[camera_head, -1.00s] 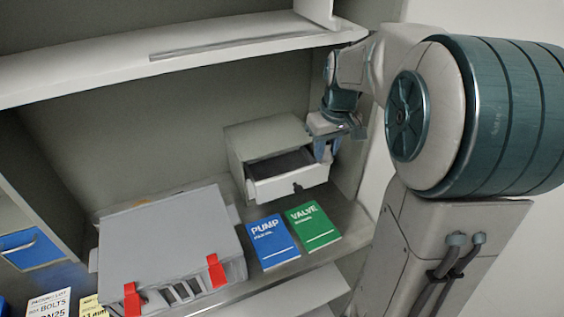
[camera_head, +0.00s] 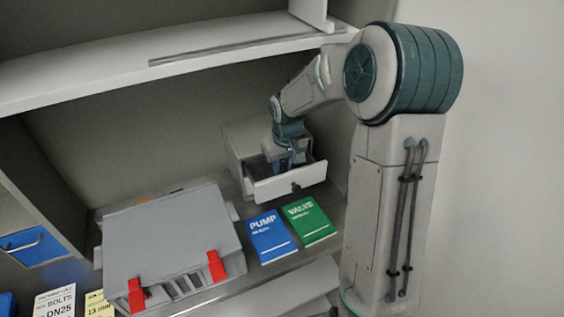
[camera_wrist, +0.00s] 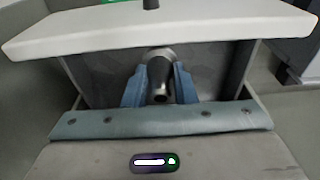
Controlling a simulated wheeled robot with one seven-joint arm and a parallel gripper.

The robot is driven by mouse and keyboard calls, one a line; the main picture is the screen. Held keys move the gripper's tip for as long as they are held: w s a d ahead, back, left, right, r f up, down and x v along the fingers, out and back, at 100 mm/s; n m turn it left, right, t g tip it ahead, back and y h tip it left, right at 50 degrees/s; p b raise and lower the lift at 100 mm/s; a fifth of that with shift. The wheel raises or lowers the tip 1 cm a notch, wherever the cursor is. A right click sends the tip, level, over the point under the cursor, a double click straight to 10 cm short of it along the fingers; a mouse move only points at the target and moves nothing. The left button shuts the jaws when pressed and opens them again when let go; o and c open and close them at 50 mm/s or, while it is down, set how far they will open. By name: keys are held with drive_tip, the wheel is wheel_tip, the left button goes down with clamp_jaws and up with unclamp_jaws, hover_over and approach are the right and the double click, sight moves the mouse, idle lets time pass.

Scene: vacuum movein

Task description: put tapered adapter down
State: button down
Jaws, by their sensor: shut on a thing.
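My gripper (camera_wrist: 158,85) reaches down into the open drawer of a small white cabinet. In the wrist view its two blue fingers are shut on the tapered adapter (camera_wrist: 160,72), a grey metal piece with a round end, held between them inside the drawer. Whether the adapter touches the drawer floor cannot be told. In the head view my gripper (camera_head: 290,160) is over the drawer (camera_head: 292,186), and the adapter is hidden there. The drawer front with its dark knob spans the top of the wrist view (camera_wrist: 150,28).
The cabinet (camera_head: 235,150) stands on the shelf under a higher white shelf (camera_head: 200,62). In front lie a blue pump book (camera_head: 270,240) and a green valve book (camera_head: 310,222). A grey case (camera_head: 170,240) with red latches lies to the left.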

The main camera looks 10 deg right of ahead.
sight(284, 168)
drive_tip(key=shift+f, duration=0.1)
drive_tip(key=c, duration=1.2)
unclamp_jaws()
drive_tip(key=shift+w, duration=0.1)
drive_tip(key=r, duration=0.4)
drive_tip(key=s+r+b, duration=0.1)
drive_tip(key=r, duration=0.1)
drive_tip(key=shift+d+r, duration=0.1)
drive_tip(key=shift+r, duration=0.1)
drive_tip(key=shift+s+r, duration=0.2)
drive_tip(key=shift+r, duration=0.5)
drive_tip(key=shift+s+a+r+m+t, duration=0.1)
drive_tip(key=shift+s+r+m+t, duration=0.45)
drive_tip(key=shift+s, duration=3.4)
drive_tip(key=shift+s+a+r+m+t, duration=0.15)
drive_tip(key=shift+s+r, duration=0.75)
drive_tip(key=shift+s, duration=3.1)
drive_tip(key=shift+s+d+r+m+t, duration=0.1)
drive_tip(key=shift+s+r+m+t, duration=0.45)
drive_tip(key=shift+s, duration=3.4)
